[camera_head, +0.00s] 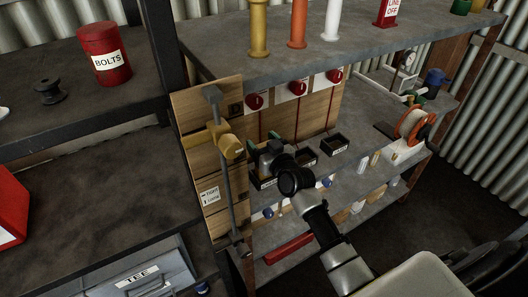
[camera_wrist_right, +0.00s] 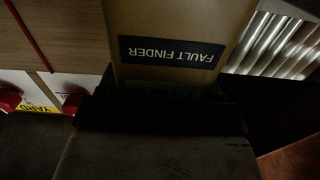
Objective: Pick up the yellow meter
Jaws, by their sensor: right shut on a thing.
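The yellow meter (camera_wrist_right: 180,22) shows in the right wrist view as a yellow-tan body with a dark label reading "FAULT FINDER", upside down there. My right gripper (camera_wrist_right: 165,98) is shut on it, with the dark jaws across its near end. In the head view my right gripper (camera_head: 264,146) is in front of the wooden panel, above small black bins. My left gripper is in neither view.
Red knobs (camera_head: 295,88) line the panel behind, under a grey shelf (camera_head: 350,45). A cord reel (camera_head: 413,124) is at the right. Small black bins (camera_head: 334,145) are close by.

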